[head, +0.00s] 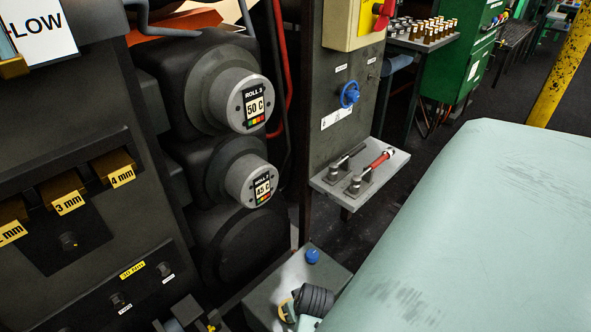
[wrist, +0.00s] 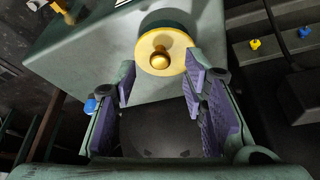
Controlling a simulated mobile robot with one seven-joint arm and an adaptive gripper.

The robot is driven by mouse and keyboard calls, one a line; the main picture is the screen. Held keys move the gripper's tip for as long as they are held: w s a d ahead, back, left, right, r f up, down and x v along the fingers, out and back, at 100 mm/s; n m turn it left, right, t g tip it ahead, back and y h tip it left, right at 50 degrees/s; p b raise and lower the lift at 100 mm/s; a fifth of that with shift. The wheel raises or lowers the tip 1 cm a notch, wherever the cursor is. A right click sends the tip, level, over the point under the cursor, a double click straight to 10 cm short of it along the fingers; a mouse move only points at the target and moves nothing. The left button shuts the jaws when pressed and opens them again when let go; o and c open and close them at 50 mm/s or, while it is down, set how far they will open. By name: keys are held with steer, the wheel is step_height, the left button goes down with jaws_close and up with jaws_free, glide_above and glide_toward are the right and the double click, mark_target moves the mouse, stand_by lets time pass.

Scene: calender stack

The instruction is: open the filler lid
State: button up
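In the wrist view, a round yellow lid (wrist: 172,44) with a brass ball knob (wrist: 159,61) sits on a dark green round neck on a grey-green box (wrist: 95,58). The lid looks closed on the neck. My gripper (wrist: 159,75) is open, its purple-padded fingers on either side of the line to the knob. Nothing is between the fingers; the knob appears just beyond the tips, and I cannot tell the exact gap. In the head view, a yellow edge, probably the lid (head: 285,309), shows beside a dark ribbed part, and the fingers are hidden.
Roll ends (head: 240,101) and a control panel (head: 130,269) are at left. A small shelf with clamps (head: 360,178) juts out behind. In the wrist view, yellow and blue knobs (wrist: 256,44) sit at right.

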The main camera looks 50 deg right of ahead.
steer(key=shift+x, duration=1.25)
steer(key=shift+w, duration=0.1)
steer(key=shift+c, duration=0.4)
jaws_close()
